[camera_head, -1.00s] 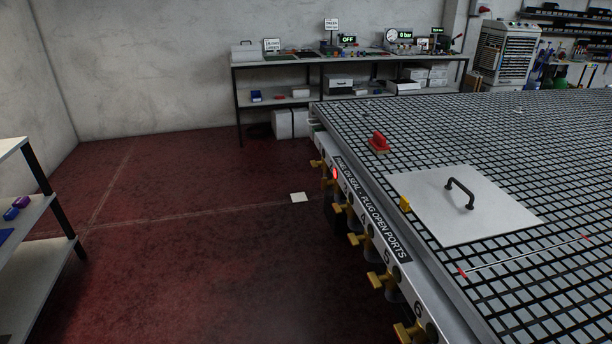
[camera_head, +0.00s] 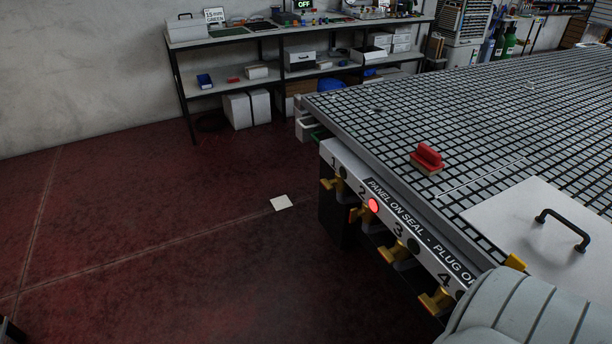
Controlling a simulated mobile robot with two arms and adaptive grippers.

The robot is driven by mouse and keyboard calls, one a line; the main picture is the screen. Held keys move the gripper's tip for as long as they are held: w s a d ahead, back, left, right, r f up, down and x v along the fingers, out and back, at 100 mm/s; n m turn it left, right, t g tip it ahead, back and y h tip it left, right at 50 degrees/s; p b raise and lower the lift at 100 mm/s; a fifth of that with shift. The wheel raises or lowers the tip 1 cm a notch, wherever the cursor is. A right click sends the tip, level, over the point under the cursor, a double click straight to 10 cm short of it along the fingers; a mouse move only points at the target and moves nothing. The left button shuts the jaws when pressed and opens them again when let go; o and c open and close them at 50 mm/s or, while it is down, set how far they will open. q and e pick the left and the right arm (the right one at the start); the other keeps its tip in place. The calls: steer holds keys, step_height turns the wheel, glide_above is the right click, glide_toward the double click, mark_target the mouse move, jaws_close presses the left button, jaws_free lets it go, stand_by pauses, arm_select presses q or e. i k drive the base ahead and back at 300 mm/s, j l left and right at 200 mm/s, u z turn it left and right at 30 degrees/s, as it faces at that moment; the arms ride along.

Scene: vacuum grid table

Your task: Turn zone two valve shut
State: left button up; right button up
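The zone two valve has a yellow handle (camera_head: 360,213) on the table's front side rail, below the number 2. A red lamp (camera_head: 373,206) glows beside that number. The handle is small in view, and I cannot tell its exact turn angle. The vacuum grid table (camera_head: 470,110) fills the right side. A pale, ribbed part of my own arm shows at the bottom right and hides part of the rail and table.
Yellow valve handles for zone 1 (camera_head: 331,184), zone 3 (camera_head: 392,254) and zone 4 (camera_head: 434,300) line the rail. A red-handled block (camera_head: 428,157) and a white panel (camera_head: 515,215) lie on the grid. Red floor left of the rail is open, with a white square (camera_head: 281,202).

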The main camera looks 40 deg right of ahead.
mark_target(353, 213)
steer(key=i+j+z, duration=0.1)
steer(key=i+z, duration=0.25)
steer(key=i, duration=0.2)
steer(key=i+j+z, duration=0.4)
steer(key=i, duration=0.15)
steer(key=i+j+z, duration=0.35)
steer(key=i, duration=0.2)
